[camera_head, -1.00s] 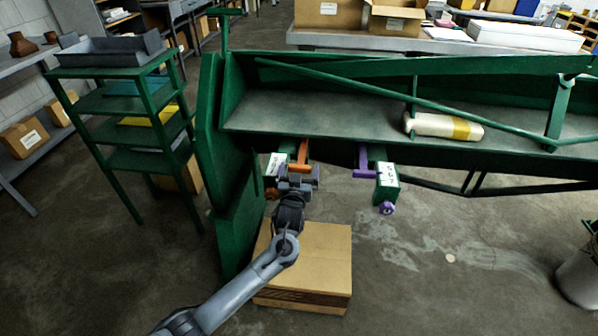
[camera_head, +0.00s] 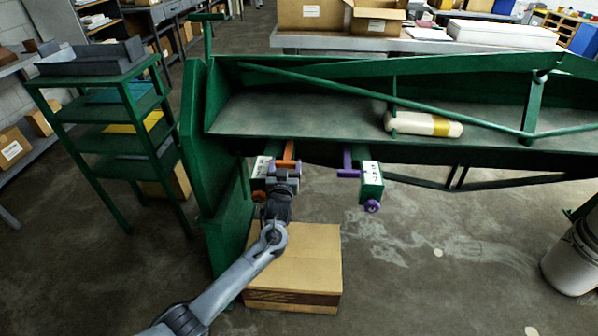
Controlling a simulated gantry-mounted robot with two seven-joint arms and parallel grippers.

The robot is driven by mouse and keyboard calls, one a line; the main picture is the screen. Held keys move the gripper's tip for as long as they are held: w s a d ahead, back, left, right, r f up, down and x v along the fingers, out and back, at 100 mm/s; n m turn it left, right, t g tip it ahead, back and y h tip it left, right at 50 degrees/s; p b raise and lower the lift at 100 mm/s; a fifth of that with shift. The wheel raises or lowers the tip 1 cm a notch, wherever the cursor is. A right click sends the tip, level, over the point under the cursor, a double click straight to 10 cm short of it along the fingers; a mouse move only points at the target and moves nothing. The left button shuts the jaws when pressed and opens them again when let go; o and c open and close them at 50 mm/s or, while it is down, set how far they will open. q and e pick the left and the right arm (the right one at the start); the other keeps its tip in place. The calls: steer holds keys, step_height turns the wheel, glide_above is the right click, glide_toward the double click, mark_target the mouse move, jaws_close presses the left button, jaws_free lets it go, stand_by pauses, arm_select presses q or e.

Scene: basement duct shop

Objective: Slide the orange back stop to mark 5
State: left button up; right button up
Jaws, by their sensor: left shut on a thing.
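The orange back stop (camera_head: 289,152) sticks out below the front edge of the green machine (camera_head: 300,118), on its left rail. My left gripper (camera_head: 284,170) is at the stop's near end and shut on it; the fingers and grip are partly hidden by my wrist. A white scale label (camera_head: 261,167) lies on the left rail beside the gripper, its marks too small to read. An orange knob (camera_head: 258,196) shows at the rail's near end. My right gripper is not in view.
A purple stop (camera_head: 347,160) and a green rail with a white label and purple knob (camera_head: 372,206) stand to the right. A cardboard box (camera_head: 295,265) is on the floor below my arm. A green shelf rack (camera_head: 107,170) stands left. Floor at right is mostly open.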

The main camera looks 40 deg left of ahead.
arm_select(q)
steer(key=shift+f, duration=0.15)
steer(key=o, duration=1.1)
steer(key=shift+c, duration=0.2)
steer(key=o, duration=0.4)
steer(key=shift+w+a, duration=0.15)
steer(key=shift+w, duration=0.1)
steer(key=shift+s, duration=0.15)
steer(key=shift+s+d+r+p, duration=0.2)
steer(key=shift+s+d+p, duration=0.1)
steer(key=shift+s+d, duration=0.2)
steer(key=shift+p+v, duration=1.35)
steer(key=shift+v, duration=3.3)
